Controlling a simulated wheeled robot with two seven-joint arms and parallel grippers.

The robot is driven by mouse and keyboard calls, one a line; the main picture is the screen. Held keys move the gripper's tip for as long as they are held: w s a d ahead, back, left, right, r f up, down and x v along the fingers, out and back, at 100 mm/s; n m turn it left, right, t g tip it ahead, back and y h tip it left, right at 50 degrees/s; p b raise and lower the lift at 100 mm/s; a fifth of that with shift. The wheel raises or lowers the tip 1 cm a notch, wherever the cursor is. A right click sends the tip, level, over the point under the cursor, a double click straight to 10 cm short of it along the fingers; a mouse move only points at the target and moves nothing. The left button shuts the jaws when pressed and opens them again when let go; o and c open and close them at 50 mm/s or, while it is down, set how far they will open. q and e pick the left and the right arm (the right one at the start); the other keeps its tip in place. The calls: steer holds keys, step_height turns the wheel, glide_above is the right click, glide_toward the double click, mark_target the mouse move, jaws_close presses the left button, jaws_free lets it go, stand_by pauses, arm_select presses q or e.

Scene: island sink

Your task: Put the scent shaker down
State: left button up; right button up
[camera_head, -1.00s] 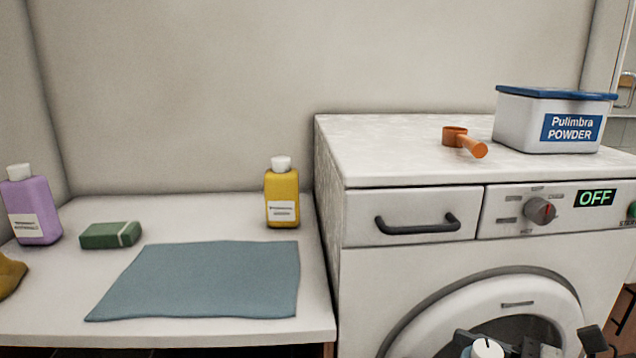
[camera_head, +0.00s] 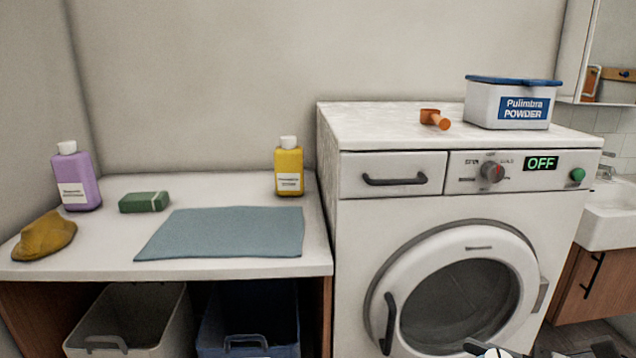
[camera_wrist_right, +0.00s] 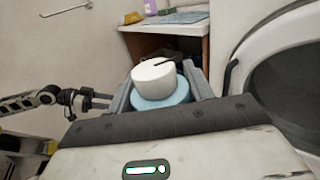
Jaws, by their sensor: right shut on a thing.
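The scent shaker (camera_wrist_right: 160,92) has a white cap and a light blue body. My right gripper (camera_wrist_right: 157,84) is shut on it in the right wrist view, with a finger on each side. In the head view the shaker's cap (camera_head: 497,353) just shows at the bottom edge, in front of the washing machine (camera_head: 360,240). My left gripper (camera_wrist_right: 96,99) shows small at the left of the right wrist view; its jaw state is unclear.
The white counter (camera_head: 240,190) holds a purple bottle (camera_head: 76,180), green sponge (camera_head: 144,202), yellow bottle (camera_head: 289,170), blue cloth (camera_head: 222,232) and brown cloth (camera_head: 45,237). An orange scoop (camera_head: 434,119) and powder box (camera_head: 507,105) stand on the machine; its top's left side is clear.

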steer(key=shift+w+d+f+g, duration=0.1)
steer(key=shift+w+d+g, duration=0.1)
steer(key=shift+d, duration=0.4)
steer(key=shift+w+d+g, duration=0.15)
steer(key=shift+d+g, duration=0.05)
steer(key=shift+d, duration=0.4)
steer(key=a, duration=0.1)
steer(key=a+r+t, duration=0.1)
steer(key=w+a+m+t+h, duration=0.1)
steer(key=shift+w+a+r, duration=0.1)
steer(key=shift+a+r, duration=0.15)
steer(key=shift+r, duration=0.1)
steer(key=m+t+h, duration=0.1)
steer(key=a+t+h, duration=0.1)
steer(key=m+t+h, duration=0.1)
steer(key=shift+w+a+r+m, duration=0.2)
steer(key=shift+w+r+m, duration=0.1)
steer(key=shift+w+r, duration=0.1)
